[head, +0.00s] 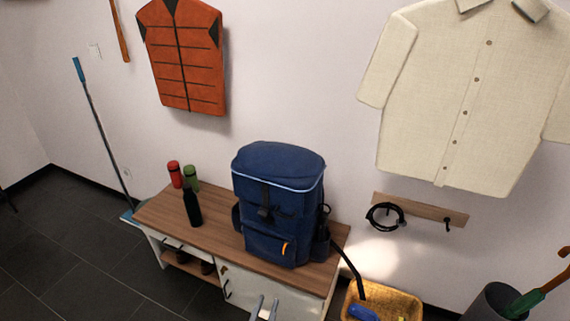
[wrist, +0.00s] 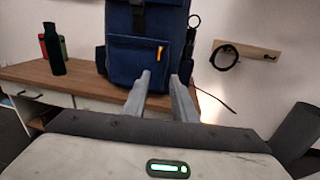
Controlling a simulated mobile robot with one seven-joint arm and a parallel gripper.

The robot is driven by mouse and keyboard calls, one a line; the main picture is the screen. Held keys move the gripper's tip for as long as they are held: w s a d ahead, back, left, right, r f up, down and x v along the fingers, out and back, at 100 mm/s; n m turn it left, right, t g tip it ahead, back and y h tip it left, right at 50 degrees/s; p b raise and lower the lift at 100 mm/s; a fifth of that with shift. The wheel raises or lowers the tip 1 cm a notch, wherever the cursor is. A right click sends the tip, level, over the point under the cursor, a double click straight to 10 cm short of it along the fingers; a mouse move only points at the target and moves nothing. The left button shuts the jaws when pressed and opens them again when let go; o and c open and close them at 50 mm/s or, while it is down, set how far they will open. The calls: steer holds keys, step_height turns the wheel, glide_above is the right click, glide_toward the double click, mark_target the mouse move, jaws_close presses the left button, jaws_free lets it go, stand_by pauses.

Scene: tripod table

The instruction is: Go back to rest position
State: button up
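My gripper (wrist: 160,92) shows in the wrist view with its two grey fingers apart and nothing between them. In the head view only the fingertips (head: 264,308) show at the bottom edge, in front of the bench's white door. A blue backpack (head: 279,200) stands upright on the wooden bench top (head: 215,236). It also shows beyond the fingers in the wrist view (wrist: 135,62). The gripper appears apart from the backpack and the bench. The rest of my arm is out of the head view.
A dark bottle (head: 192,206), a red bottle (head: 174,174) and a green bottle (head: 190,176) stand on the bench's left part. A yellow basket (head: 401,302) and a dark bin (head: 490,303) stand to the right. A wall rack (head: 425,208) holds a black cable loop. Floor at left is clear.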

steer(key=d+r+m+g+h, duration=0.2)
steer(key=d+r+m+g, duration=0.4)
steer(key=r+m, duration=0.3)
steer(key=s+d+r+m+g+h, duration=0.1)
steer(key=d+r+m+g, duration=0.45)
steer(key=r, duration=0.55)
steer(key=d+r+m+g+h, duration=0.2)
steer(key=d+r+m+g, duration=0.3)
steer(key=d+r+m, duration=0.3)
steer(key=s+d+r+m+t+y, duration=0.1)
steer(key=s+r+m+t+y, duration=0.1)
steer(key=s+r+m+y, duration=0.5)
steer(key=s+d+r+m+t+y, duration=0.15)
steer(key=s+r+m, duration=0.25)
steer(key=r, duration=0.6)
step_height(320, 180, up, 19)
steer(key=t+p, duration=0.1)
steer(key=p, duration=1.7)
steer(key=shift+d+p, duration=0.15)
steer(key=shift+p, duration=0.15)
steer(key=shift+s, duration=0.1)
